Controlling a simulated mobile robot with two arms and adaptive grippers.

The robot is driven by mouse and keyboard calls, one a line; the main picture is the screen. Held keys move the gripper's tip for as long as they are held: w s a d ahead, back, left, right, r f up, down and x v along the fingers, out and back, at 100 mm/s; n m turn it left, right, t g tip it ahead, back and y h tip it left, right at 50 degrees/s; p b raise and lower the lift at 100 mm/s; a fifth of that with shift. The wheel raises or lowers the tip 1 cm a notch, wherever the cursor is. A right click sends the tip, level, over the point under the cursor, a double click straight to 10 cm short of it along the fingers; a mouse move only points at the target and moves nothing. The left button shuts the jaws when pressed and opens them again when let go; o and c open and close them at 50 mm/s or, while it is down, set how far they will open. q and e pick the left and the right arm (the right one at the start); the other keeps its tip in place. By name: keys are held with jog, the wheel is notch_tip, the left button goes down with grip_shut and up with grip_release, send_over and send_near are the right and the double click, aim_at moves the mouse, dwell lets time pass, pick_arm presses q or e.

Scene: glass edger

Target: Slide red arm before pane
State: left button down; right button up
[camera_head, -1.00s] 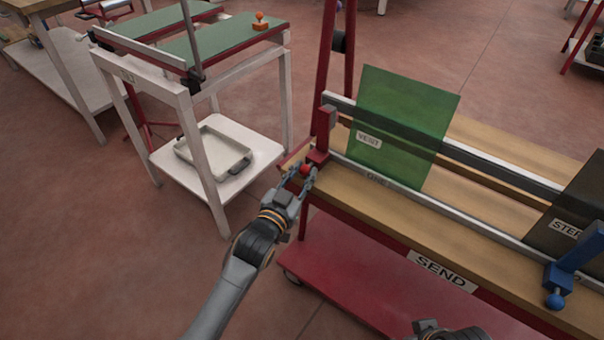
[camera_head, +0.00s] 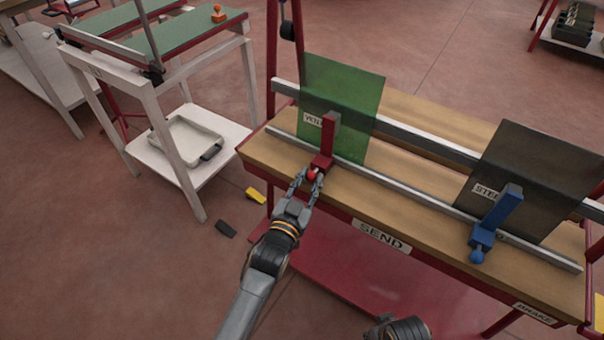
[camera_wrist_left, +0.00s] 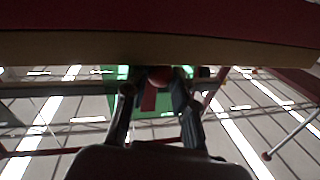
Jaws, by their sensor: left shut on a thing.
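The red arm (camera_head: 329,138) stands upright on the front rail (camera_head: 400,188) of the wooden bench. It is in front of the left part of the green pane (camera_head: 354,108) and covers part of its white label. My left gripper (camera_head: 312,178) is shut on the red arm's round knob at the bench's front edge. In the left wrist view the red knob (camera_wrist_left: 160,75) sits between the fingertips. A dark part of my right arm shows at the bottom edge; its fingers cannot be made out.
A blue arm (camera_head: 496,222) stands before a dark pane (camera_head: 535,165) farther right on the same rail. The rail between the two arms is clear. A white stand (camera_head: 115,85) is at the left. A yellow piece (camera_head: 256,195) and a dark piece (camera_head: 226,228) lie on the floor.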

pick_arm(q)
jog(key=shift+s+d, duration=0.15)
jog(key=shift+d, duration=0.05)
jog(key=c, duration=1.3)
grip_release()
jog(key=shift+c, duration=0.2)
jog(key=shift+a, duration=0.1)
jog(key=v, duration=1.2)
